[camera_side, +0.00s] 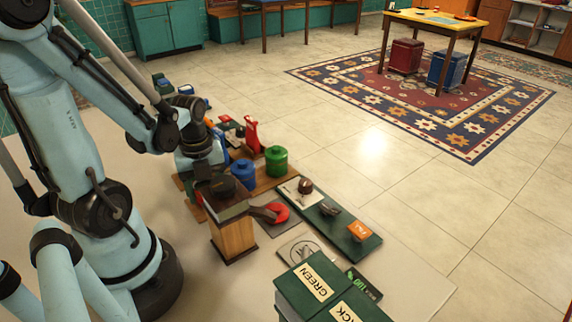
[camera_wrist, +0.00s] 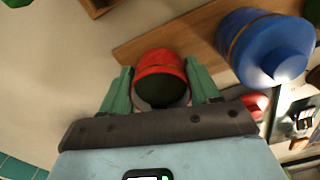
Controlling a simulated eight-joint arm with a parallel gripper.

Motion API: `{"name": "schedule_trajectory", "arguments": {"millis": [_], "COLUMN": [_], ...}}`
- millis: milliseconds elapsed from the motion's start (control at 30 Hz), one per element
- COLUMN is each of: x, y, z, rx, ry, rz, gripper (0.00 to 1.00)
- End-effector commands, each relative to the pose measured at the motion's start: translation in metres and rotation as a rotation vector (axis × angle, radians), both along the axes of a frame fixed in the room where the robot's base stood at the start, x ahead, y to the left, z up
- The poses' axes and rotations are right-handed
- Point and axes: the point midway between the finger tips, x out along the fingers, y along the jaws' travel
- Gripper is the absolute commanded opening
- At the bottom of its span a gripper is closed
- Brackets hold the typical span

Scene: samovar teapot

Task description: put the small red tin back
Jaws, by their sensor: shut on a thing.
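The small red tin (camera_wrist: 161,72) is between the green fingers of my gripper (camera_wrist: 160,84) in the wrist view. My gripper is shut on its sides. In the side view my gripper's fingers and the tin are mostly hidden behind the wrist and a wooden block-like stand. A blue tin (camera_side: 244,174) and a green tin (camera_side: 276,160) stand on a wooden board (camera_side: 268,183) to the right of my wrist. The blue tin also shows in the wrist view (camera_wrist: 262,48), right of the red tin. The board (camera_wrist: 150,49) passes beyond the red tin there.
A wooden box with a dark top (camera_side: 235,238) stands close in front of my wrist. A red curved object (camera_side: 278,212), a dark green tray (camera_side: 330,222) with small items and green boxes (camera_side: 318,285) lie to the right. Several small objects crowd behind my wrist.

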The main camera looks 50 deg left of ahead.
Motion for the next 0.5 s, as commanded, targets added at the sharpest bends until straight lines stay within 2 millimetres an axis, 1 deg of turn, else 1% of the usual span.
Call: {"name": "schedule_trajectory", "arguments": {"millis": [467,500], "x": [0.0000,0.0001], "y": [0.0001,0.0001], "z": [-0.0054,-0.0049], "rx": [0.000,0.000], "ry": [0.000,0.000], "rz": [0.000,0.000], "gripper": [0.24,0.67]}}
